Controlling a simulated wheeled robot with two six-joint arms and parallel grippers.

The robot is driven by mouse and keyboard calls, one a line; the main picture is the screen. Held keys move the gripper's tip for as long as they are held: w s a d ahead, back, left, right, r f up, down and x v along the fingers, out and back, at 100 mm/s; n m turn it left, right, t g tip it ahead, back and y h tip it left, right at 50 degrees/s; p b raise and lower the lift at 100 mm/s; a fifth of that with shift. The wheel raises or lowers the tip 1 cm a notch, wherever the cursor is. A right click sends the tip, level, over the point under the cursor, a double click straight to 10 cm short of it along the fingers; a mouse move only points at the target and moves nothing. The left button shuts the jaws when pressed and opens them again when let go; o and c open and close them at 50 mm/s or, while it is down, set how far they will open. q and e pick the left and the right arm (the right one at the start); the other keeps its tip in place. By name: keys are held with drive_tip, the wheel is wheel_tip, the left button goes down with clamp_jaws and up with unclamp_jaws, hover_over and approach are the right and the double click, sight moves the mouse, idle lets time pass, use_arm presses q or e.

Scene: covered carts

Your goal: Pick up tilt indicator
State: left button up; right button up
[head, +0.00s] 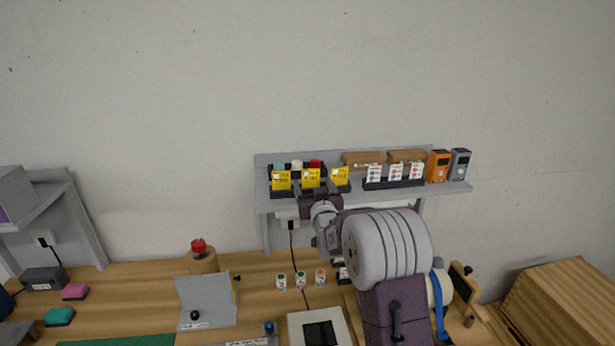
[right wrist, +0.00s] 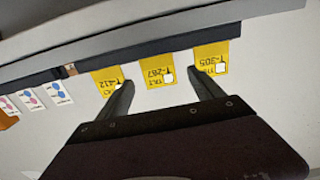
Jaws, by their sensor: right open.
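Three yellow tilt indicator tags hang in a row on the shelf front in the head view: left (head: 281,181), middle (head: 311,178) and right (head: 340,176). One fingertip overlaps T-412 in that view; contact is unclear. My right gripper also shows in the head view (head: 312,189). My left gripper is out of view.
The grey shelf (head: 456,188) also holds white cards (head: 396,173), brown blocks (head: 363,159), an orange device (head: 438,166) and a grey device (head: 460,165). Below, the wooden bench (head: 120,292) carries small bottles (head: 301,281) and a grey angled stand (head: 207,300).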

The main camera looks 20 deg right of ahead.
sight(310, 176)
drive_tip(key=x, duration=0.1)
drive_tip(key=p+x, duration=0.1)
drive_tip(key=x, duration=0.1)
drive_tip(key=shift+d+f, duration=0.15)
drive_tip(key=shift+d, duration=0.15)
drive_tip(key=shift+w+d, duration=0.15)
drive_tip(key=shift+w, duration=0.1)
drive_tip(key=w+p, duration=0.1)
drive_tip(key=p, duration=0.1)
drive_tip(key=w+p, duration=0.2)
drive_tip(key=shift+w+r, duration=0.2)
drive_tip(key=shift+r, duration=0.15)
drive_tip(key=shift+w+d, duration=0.1)
drive_tip(key=shift+w, duration=0.25)
drive_tip(key=shift+w+d+f, duration=0.25)
drive_tip(key=shift+f, duration=0.1)
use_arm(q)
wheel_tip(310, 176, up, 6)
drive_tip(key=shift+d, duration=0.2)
use_arm(e)
drive_tip(key=shift+s+a+r, duration=0.1)
drive_tip(key=shift+a, duration=0.05)
drive_tip(key=c, duration=1.4)
